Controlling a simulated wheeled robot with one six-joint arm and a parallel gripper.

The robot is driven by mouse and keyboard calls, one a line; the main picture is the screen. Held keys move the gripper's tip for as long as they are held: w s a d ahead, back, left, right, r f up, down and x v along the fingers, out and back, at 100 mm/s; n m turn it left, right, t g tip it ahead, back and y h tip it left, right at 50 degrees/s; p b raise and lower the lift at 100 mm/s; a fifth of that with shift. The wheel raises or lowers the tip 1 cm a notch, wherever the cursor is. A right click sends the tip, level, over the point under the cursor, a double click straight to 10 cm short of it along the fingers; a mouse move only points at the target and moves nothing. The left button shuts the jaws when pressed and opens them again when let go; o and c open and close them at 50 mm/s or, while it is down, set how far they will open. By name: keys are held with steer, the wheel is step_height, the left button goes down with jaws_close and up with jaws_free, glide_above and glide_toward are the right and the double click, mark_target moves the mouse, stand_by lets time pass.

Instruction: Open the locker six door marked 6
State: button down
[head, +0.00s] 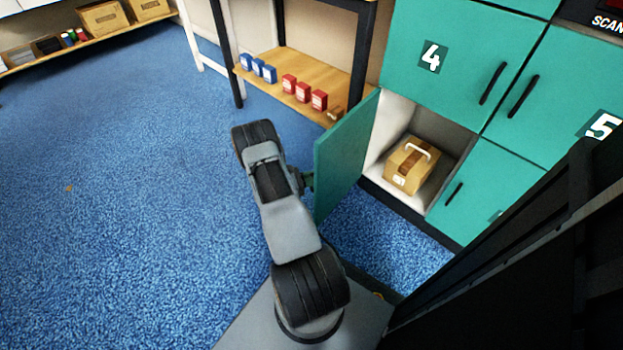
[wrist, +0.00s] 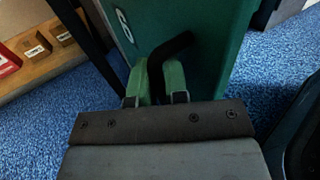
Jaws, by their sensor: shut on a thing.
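The green locker six door (head: 343,158) stands swung wide open, out from the locker front, in the head view. Its outer face (wrist: 215,50) fills the upper middle of the wrist view, with a partly visible white mark that looks like a 6. My gripper (wrist: 160,75) is shut on the dark door handle (wrist: 172,45), its two green fingers on either side of the bar. In the head view my gripper (head: 306,180) is at the outer side of the door, and the handle is hidden. The open compartment (head: 398,110) holds a brown carton (head: 411,165) with a pale handle.
Locker doors 4 (head: 445,50) and 5 (head: 560,90) are closed, as is a lower door (head: 478,185). A wooden shelf (head: 270,90) with blue and red boxes stands behind the open door. Blue carpet (head: 130,200) on the left is mostly clear.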

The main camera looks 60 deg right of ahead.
steer(key=shift+w+d+r, duration=0.15)
steer(key=shift+w+r, duration=0.05)
steer(key=shift+r, duration=0.2)
steer(key=c, duration=1.2)
jaws_free()
steer(key=p+v, duration=0.2)
steer(key=v, duration=1.2)
steer(key=shift+f, duration=0.3)
steer(key=shift+s, duration=0.15)
